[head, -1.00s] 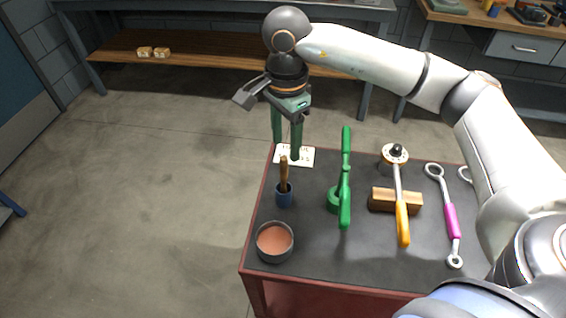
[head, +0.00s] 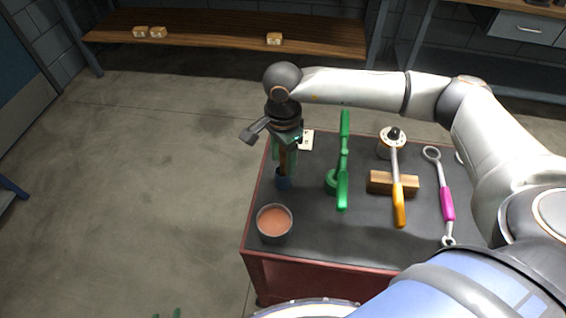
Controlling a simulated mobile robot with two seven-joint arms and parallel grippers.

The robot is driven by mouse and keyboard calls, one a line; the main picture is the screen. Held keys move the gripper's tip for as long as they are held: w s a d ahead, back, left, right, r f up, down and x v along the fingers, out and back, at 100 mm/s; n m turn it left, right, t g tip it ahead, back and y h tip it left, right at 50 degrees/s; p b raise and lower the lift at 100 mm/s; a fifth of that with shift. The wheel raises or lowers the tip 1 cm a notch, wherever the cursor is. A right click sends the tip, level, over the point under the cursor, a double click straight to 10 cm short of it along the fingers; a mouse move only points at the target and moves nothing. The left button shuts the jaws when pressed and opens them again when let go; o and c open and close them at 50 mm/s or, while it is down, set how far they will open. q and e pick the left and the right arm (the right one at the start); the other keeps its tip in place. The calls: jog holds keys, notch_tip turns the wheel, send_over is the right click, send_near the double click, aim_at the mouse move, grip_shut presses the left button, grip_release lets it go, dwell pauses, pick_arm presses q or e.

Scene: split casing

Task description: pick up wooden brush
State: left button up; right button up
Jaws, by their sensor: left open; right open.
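I cannot tell whether either finger touches the handle. Only the green fingertips of my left gripper (head: 167,314) show at the bottom edge, apart and empty, well away from the brush.
On the dark cart top (head: 320,235) are a pot of reddish-brown stuff (head: 274,222), a green tool (head: 343,165), a wooden block (head: 392,183) under an orange-handled ratchet (head: 399,207), and a magenta wrench (head: 447,204). A label card (head: 306,141) lies behind the brush.

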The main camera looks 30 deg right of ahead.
jog(key=shift+f, duration=0.7)
grip_shut()
